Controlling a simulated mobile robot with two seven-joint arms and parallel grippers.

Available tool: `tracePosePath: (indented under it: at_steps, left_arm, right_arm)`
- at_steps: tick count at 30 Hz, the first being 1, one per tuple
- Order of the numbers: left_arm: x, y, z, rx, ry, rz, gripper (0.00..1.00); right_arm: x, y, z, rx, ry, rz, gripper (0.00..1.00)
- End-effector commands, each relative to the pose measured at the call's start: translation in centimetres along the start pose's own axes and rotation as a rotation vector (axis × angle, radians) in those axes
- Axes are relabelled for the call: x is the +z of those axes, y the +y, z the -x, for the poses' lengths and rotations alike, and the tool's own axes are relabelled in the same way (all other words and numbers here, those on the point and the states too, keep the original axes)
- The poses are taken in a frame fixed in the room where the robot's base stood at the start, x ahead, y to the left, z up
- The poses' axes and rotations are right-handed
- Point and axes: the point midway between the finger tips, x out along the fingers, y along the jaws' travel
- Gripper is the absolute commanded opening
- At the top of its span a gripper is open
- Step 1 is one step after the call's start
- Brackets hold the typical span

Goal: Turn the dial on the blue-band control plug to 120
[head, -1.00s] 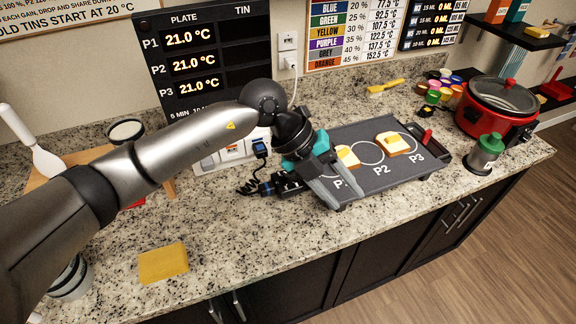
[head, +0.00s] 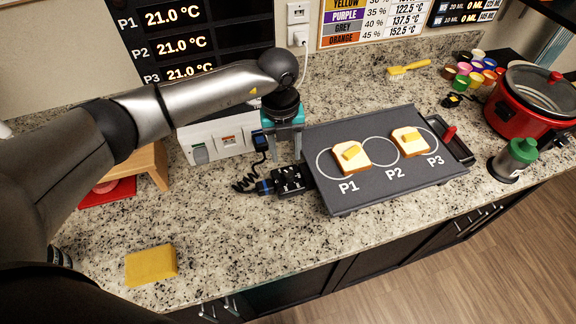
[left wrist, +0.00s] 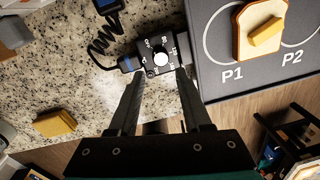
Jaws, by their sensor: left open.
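The blue-band control plug (head: 290,179) is a black block at the left edge of the griddle, with a coiled black cord. Its blue band (head: 265,187) is on the cord side. In the left wrist view its dial (left wrist: 159,58) has a white round centre with small white numbers around it; I cannot read the setting. My left gripper (head: 285,154) is open and points down above and slightly behind the plug. In the left wrist view its fingertips (left wrist: 160,74) straddle the dial's near side, apart from each other; contact is not clear. My right gripper is out of view.
The dark griddle (head: 387,183) carries two bread slices with butter. A white socket box (head: 209,138) with a blue plug (head: 260,142) stands behind. A yellow block (head: 151,266) lies front left. A red pot (head: 528,117) and green-lidded jar (head: 513,160) stand right. Front-left counter is mostly clear.

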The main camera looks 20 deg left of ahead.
Motion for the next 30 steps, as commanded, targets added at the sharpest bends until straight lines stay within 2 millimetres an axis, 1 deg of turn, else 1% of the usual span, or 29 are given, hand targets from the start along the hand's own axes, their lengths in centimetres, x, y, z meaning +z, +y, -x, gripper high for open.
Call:
tracePosePath:
  at_steps: [1,6,9,12,17,24,26,30]
  left_arm:
    - [-0.1,0.0,-1.2,0.002,0.004,0.002,0.49]
    - [-0.1,0.0,-4.5,0.002,0.002,0.001,0.49]
    - [-0.1,-0.1,-5.8,-0.001,0.002,0.0,0.49]
    - [0.0,0.0,-6.6,0.0,0.001,0.001,0.49]
    - [0.0,-0.1,-7.2,-0.002,-0.001,-0.001,0.49]
    - [0.0,-0.1,-7.3,-0.001,-0.001,-0.001,0.49]
    - [0.0,-0.1,-7.3,-0.001,0.0,-0.001,0.43]
    - [0.0,-0.1,-7.3,-0.002,0.0,0.0,0.27]
  right_arm:
    - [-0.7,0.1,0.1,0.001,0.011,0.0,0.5]
    - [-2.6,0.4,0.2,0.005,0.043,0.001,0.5]
    - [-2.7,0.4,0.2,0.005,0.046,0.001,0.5]
    - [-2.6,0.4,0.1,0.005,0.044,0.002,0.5]
    - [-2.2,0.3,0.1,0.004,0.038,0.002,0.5]
    - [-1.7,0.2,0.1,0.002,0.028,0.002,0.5]
    - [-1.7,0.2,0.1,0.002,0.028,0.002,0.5]
    - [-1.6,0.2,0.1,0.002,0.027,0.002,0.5]
